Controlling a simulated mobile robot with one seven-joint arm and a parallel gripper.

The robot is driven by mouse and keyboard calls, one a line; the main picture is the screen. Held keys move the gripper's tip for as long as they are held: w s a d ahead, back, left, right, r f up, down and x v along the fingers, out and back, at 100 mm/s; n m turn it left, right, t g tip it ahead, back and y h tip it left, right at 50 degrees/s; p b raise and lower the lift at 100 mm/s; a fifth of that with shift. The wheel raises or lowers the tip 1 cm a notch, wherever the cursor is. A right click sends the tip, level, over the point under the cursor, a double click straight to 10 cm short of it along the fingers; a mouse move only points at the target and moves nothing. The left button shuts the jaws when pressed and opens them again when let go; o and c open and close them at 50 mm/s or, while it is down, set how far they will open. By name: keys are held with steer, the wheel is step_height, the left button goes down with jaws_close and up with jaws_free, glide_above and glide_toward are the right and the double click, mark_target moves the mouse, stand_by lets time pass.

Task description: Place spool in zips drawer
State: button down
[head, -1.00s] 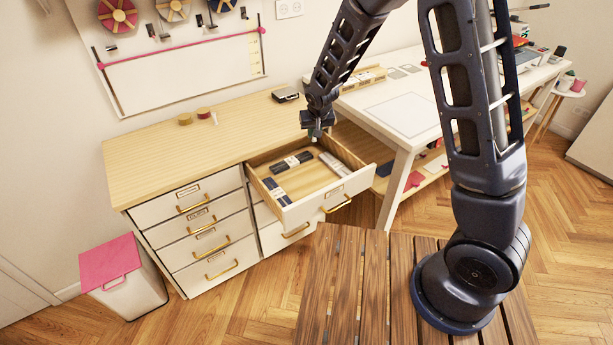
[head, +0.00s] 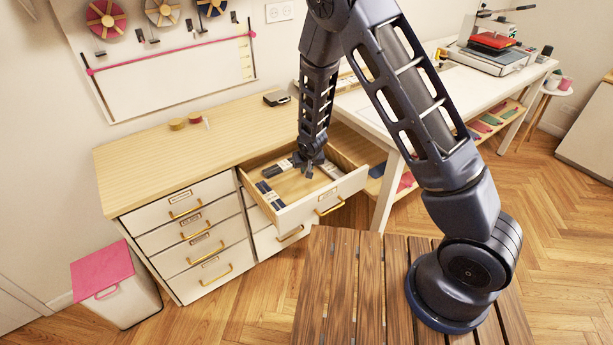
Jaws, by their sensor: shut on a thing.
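The open drawer (head: 352,184) is the top right one of the wooden-topped cabinet and is pulled well out. Flat dark and white packs (head: 268,193) lie along its left side, another pack lies toward the back, and a pale pack (head: 332,169) lies at the right. My gripper (head: 309,173) points down into the drawer, low over the bare middle of its floor. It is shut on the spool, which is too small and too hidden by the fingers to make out. I cannot tell whether the spool touches the drawer floor.
Closed drawers are at the left. A white table (head: 395,120) is close on the right. A pink-lidded bin (head: 103,272) stands at lower left.

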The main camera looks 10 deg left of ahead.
steer(key=shift+f, duration=1.85)
steer(key=shift+f, duration=0.1)
steer(key=c, duration=1.4)
jaws_free()
steer(key=shift+o, duration=0.2)
steer(key=v, duration=1.2)
